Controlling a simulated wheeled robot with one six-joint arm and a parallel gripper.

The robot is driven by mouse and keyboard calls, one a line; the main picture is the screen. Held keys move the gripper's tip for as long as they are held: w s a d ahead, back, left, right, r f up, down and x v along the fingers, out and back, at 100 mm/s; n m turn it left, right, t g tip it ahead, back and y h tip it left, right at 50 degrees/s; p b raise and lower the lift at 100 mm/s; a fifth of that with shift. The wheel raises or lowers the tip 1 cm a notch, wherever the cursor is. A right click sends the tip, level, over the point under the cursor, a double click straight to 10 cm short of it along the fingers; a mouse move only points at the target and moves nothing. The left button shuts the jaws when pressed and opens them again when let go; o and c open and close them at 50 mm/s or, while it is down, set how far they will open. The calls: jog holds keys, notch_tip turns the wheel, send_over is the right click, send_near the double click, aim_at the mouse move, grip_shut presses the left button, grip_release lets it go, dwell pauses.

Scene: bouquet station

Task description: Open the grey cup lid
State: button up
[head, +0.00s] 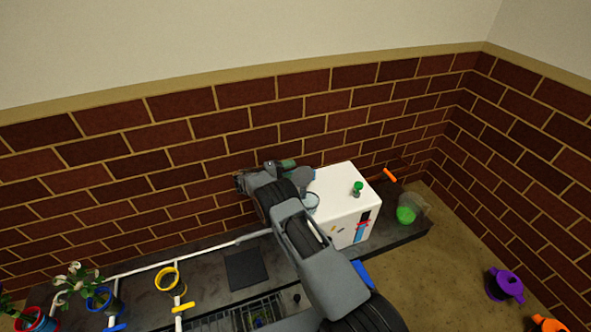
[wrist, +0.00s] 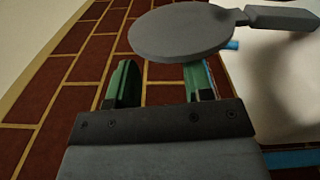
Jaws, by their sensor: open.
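The grey lid (head: 304,174) is a round disc beside the upper left of the white box in the head view. A pale, bluish cup (head: 311,203) shows just below it, partly hidden by my arm; the lid appears raised off its rim. In the wrist view, the lid (wrist: 180,32) spans the top, with a grey bar running from it to the right. My gripper (head: 287,164) is open, and its green fingers (wrist: 162,80) have a gap between them. The lid covers the tip of the right finger. Whether they touch is unclear.
The white box (head: 342,191) has a green knob (head: 357,188) on top and an orange handle (head: 389,175) behind it. A brick wall (head: 190,165) stands close behind my gripper. Flower pots and a yellow ring (head: 168,279) are at the left, and a clear green-filled container (head: 407,214) is at the right.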

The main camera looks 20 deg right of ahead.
jog(key=shift+d, duration=1.1)
grip_shut()
